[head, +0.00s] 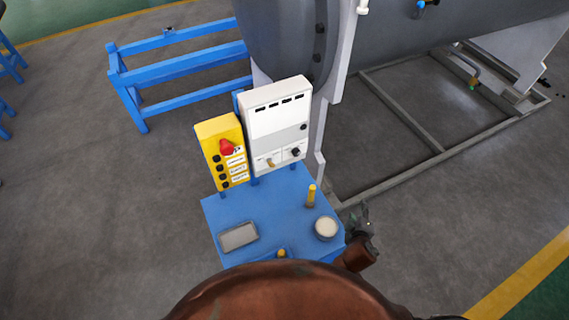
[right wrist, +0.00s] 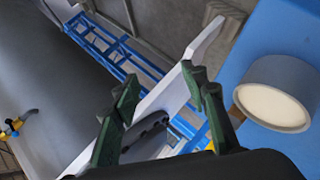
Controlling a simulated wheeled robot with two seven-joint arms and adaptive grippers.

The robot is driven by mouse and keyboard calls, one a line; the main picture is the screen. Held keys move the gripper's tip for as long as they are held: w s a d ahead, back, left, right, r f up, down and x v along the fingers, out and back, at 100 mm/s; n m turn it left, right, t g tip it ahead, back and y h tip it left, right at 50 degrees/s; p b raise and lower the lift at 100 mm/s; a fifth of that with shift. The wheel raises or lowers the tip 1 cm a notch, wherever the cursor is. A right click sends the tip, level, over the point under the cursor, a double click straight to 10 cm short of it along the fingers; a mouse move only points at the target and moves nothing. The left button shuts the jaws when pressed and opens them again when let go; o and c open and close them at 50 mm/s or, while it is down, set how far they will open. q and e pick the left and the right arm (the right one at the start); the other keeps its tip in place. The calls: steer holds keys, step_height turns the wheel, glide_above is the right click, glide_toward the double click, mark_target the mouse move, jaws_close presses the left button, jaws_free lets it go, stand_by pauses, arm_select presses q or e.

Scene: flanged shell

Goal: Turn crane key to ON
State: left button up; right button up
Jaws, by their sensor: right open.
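A white control box (head: 277,122) stands upright at the back of a small blue table. Low on its front are a small yellowish key-like part (head: 270,162) and a black knob (head: 295,152), each on a label too small to read. I cannot tell which is the crane key or how it is set. My right gripper (head: 364,218) is beside the table's right edge, well away from the box. In the right wrist view its green fingers (right wrist: 159,82) are apart with nothing between them. My left gripper is not in view.
A yellow box (head: 223,152) with a red button stands left of the white box. The blue table (head: 265,207) bears a grey tray (head: 238,236), a round pot (head: 326,228) and a yellow peg (head: 311,195). A large grey shell (head: 400,35) stands behind.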

steer(key=w+a+r+n+t+y, duration=0.1)
steer(key=w+a+r+n+t, duration=0.2)
steer(key=w+a+r+n, duration=0.35)
steer(key=n+t+y+p, duration=0.25)
steer(key=n+y, duration=0.65)
steer(key=n, duration=0.6)
glide_toward(272, 166)
steer(key=w+f, duration=0.1)
steer(key=w, duration=0.2)
steer(key=shift+t, duration=0.25)
steer(key=shift+a+x, duration=0.25)
steer(key=shift+x, duration=1.6)
steer(key=shift+a+x, duration=0.2)
steer(key=shift+x, duration=1.65)
steer(key=shift+s+f, duration=0.15)
steer(key=shift+s, duration=0.05)
steer(key=shift+c, duration=0.3)
jaws_close()
